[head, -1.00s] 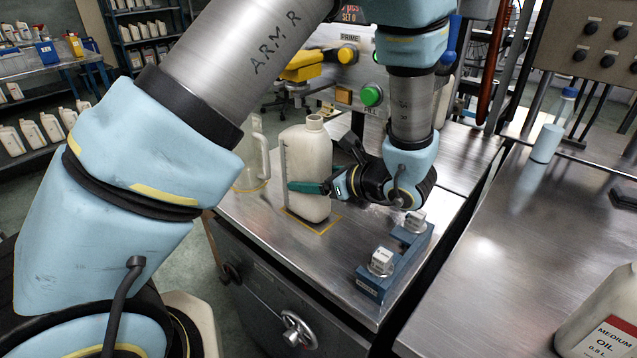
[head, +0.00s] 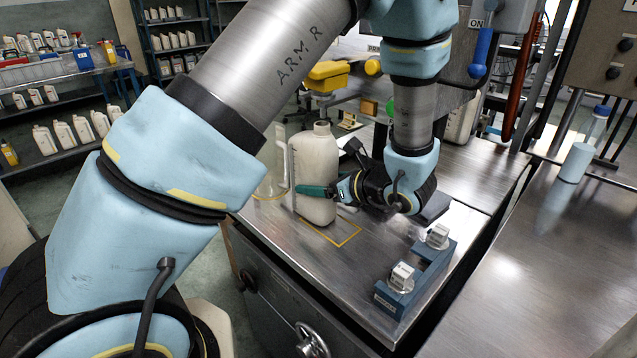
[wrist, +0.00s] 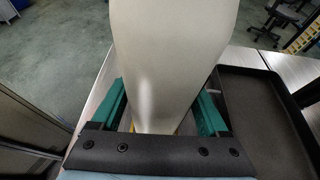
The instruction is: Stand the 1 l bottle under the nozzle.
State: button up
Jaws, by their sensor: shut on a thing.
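The white bottle (head: 315,172) is upright over the steel bench top, at the back left corner of a yellow outlined square (head: 346,234). Whether its base touches the bench I cannot tell. My gripper (head: 318,190) is shut on its lower part from the right. In the wrist view the bottle (wrist: 172,55) fills the middle between my two green fingers (wrist: 162,108). No label shows on the sides in view. The nozzle cannot be made out; my arm covers much of the machine behind.
A clear jug (head: 271,170) stands close left of the bottle. A blue block with two knobs (head: 415,278) sits at the bench's front right. A dark tray (wrist: 262,110) lies right of the bottle in the wrist view. Shelves of bottles (head: 70,135) stand far left.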

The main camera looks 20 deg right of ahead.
jog(key=o, duration=1.2)
jog(key=shift+o, duration=0.2)
jog(key=b+v, duration=0.2)
jog(key=v, duration=0.9)
